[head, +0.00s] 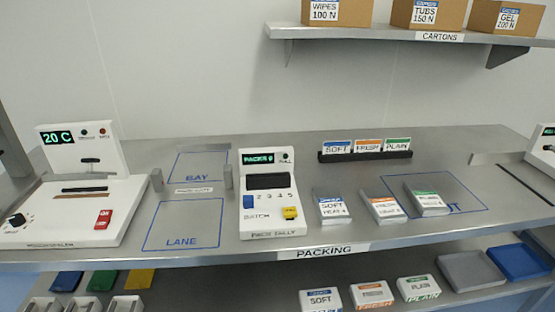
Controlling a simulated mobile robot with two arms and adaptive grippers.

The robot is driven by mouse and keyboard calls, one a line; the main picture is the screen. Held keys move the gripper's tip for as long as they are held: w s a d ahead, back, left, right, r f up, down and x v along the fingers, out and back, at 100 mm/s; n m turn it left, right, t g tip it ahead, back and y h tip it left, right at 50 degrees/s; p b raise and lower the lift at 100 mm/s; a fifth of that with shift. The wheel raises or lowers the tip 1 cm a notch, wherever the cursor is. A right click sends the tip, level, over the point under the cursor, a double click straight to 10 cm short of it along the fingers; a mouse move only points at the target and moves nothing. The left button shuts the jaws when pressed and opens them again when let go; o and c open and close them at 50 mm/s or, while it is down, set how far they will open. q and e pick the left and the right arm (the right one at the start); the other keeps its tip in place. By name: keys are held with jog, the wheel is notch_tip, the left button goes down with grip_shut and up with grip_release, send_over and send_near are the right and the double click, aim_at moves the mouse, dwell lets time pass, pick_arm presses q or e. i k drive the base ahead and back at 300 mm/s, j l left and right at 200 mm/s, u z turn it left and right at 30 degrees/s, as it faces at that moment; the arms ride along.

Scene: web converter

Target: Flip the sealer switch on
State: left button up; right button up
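The sealer (65,215) is a white machine at the left of the bench, with an upright back panel whose display (58,137) reads 20 C. A red rocker switch (103,219) sits at the right of its base; I cannot tell which side is pressed. A black knob (17,220) is at the base's left. A dark slot with a brown strip (84,196) crosses the base below a small dark handle (90,160). Two small lamps sit beside the display, and neither is clearly lit. Neither of my grippers shows in the head view.
A white tally machine (270,210) stands mid-bench, right of the blue-outlined BAY and LANE areas. Short grey posts (157,180) stand near the sealer's right side. Labelled packs (384,206) lie to the right. The LANE area is clear. Cartons (428,15) sit on a shelf above.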

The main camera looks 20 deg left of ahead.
aim_at(103, 220)
jog(key=u, duration=1.95)
